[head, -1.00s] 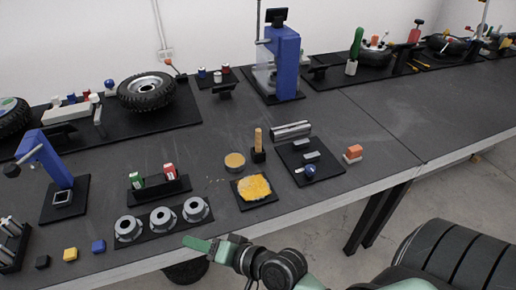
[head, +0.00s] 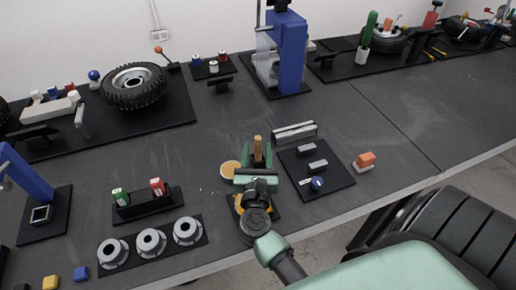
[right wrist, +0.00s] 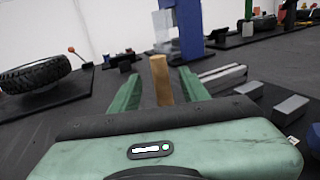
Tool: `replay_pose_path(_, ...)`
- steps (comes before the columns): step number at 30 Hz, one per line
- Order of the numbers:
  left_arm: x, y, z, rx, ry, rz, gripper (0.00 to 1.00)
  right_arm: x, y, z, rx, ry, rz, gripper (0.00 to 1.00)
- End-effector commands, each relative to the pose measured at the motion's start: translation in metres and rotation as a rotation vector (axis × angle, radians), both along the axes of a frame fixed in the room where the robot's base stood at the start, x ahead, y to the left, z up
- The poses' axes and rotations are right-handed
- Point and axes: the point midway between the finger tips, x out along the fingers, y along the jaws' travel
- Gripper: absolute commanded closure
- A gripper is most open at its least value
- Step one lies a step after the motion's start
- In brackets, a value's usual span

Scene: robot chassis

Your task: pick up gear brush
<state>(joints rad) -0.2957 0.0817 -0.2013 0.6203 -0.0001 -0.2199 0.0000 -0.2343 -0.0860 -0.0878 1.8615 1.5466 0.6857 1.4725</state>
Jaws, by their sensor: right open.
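The gear brush has an upright wooden handle (head: 258,147) and stands on the table; its lower part is hidden behind my right gripper in the head view. My right gripper (head: 254,155) is open, with green fingers on either side of the handle's line. In the right wrist view the handle (right wrist: 161,80) stands between the two open fingers (right wrist: 160,90), apparently apart from both. Its lower end is hidden by the gripper body. My left gripper is not in view.
A round tan disc (head: 230,170) lies left of the brush. A black plate with metal blocks (head: 335,177) and a silver bar (head: 294,131) lie to the right. A blue press (head: 290,50) stands behind.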

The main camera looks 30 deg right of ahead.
Motion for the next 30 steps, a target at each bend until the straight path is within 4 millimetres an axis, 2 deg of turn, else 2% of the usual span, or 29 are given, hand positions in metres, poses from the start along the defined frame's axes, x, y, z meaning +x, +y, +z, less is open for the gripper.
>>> replay_pose_path(1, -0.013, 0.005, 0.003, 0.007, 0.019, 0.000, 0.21, 0.005, -0.004, 0.002, -0.002, 0.000, 0.001, 0.54)
replay_pose_path(3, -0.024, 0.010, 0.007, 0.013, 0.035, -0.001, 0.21, 0.013, -0.010, 0.003, -0.004, -0.001, 0.000, 0.54)
replay_pose_path(6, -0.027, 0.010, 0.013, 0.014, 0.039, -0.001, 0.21, 0.026, -0.021, 0.002, -0.006, 0.000, 0.000, 0.54)
replay_pose_path(11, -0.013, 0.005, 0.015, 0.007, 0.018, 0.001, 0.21, 0.039, -0.030, 0.000, -0.005, 0.000, 0.001, 0.54)
replay_pose_path(15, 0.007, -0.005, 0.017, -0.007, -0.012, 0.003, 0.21, 0.041, -0.032, -0.002, -0.004, 0.002, 0.001, 0.54)
replay_pose_path(18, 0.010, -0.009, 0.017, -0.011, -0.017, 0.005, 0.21, 0.041, -0.031, -0.002, -0.004, 0.002, 0.001, 0.54)
replay_pose_path(19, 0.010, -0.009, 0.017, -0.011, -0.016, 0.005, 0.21, 0.041, -0.031, -0.002, -0.004, 0.002, 0.001, 0.57)
replay_pose_path(21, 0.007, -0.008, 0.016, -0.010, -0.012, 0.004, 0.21, 0.041, -0.031, -0.001, -0.004, 0.002, 0.001, 0.77)
replay_pose_path(24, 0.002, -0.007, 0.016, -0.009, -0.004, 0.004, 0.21, 0.041, -0.031, -0.001, -0.004, 0.002, 0.001, 1.00)
replay_pose_path(30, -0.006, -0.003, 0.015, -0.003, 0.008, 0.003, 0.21, 0.041, -0.031, -0.001, -0.004, 0.000, 0.001, 1.00)
